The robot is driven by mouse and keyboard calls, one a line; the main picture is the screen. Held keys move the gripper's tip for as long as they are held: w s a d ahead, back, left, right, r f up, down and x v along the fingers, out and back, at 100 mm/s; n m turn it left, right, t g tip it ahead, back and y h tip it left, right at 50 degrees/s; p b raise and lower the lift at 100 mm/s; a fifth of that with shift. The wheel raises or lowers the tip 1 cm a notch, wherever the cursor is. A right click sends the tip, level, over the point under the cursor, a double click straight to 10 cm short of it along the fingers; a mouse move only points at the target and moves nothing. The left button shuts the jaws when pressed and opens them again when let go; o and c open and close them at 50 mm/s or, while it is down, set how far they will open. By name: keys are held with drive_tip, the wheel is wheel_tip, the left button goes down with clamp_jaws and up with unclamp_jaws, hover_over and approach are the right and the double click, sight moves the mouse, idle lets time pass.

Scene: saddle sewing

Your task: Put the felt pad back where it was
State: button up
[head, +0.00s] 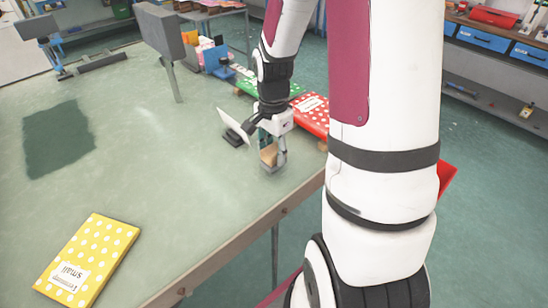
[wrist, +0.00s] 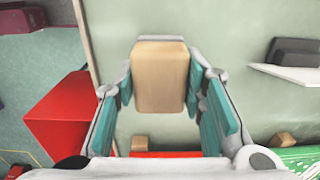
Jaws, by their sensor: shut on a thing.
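My gripper (head: 271,160) is low over the table's right edge area, fingers pointing down. It is shut on a tan, round-cornered block, which looks like the felt pad (head: 267,154). In the wrist view the pad (wrist: 159,78) sits between the teal finger pads of my gripper (wrist: 160,85). I cannot tell whether the pad touches the table (head: 180,190). A dark green square patch (head: 58,138) lies flat on the table's left part. Two similar small tan blocks, one left (wrist: 138,144) and one right (wrist: 282,140), show lower in the wrist view.
A white plate on a dark base (head: 234,128) stands just left of my gripper. Red (head: 312,112) and green (head: 285,92) spotted cases lie behind it. A yellow spotted case (head: 88,258) is at front left. A grey stand (head: 165,40) rises behind. The table's middle is clear.

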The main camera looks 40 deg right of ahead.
drive_tip(key=shift+f, duration=1.3)
drive_tip(key=shift+f, duration=0.15)
drive_tip(key=o, duration=1.3)
